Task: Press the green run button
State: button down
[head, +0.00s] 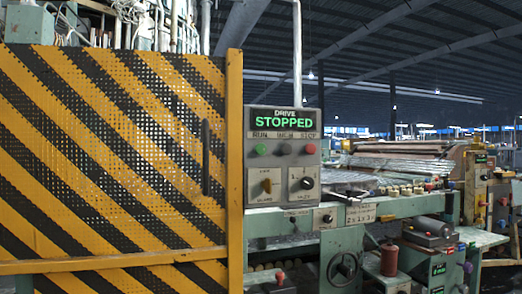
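The green run button (261,149) is at the left of a row of buttons on a grey control panel (284,166), under a label that reads RUN. A dark button (284,149) is in the middle of the row and a red stop button (310,148) is at the right. The display (284,121) above reads DRIVE STOPPED in green. Nothing covers the green button. My gripper is not in view.
A yellow and black striped guard door (110,150) with a dark handle (206,157) stands left of the panel and appears closed. A guard switch (267,186) and a round knob (307,183) sit below the buttons. Machine tables extend right.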

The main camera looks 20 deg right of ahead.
aim_at(260, 148)
jog(key=z, duration=1.1)
jog(key=k, duration=0.85)
jog(key=u, duration=1)
jog(key=i, duration=0.5)
jog(key=u, duration=0.1)
